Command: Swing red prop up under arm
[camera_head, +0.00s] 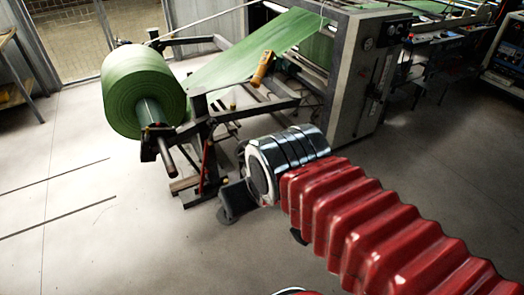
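A thin red prop (204,166) stands steeply at the unwind stand, below the dark arm (190,128) that bears the roll's shaft. Its lower end is near the stand's foot. I cannot tell whether its top touches the arm. A large green roll (138,92) sits on a shaft (165,155) whose near end sticks out toward me. My gripper (228,208) is a dark shape at the end of my red-bellowed arm, right of the prop and apart from it in the picture. Its fingers are too unclear to tell open from shut.
A green web (245,55) runs from the roll side up into a grey machine cabinet (357,75). Dark frame beams lie behind the stand.

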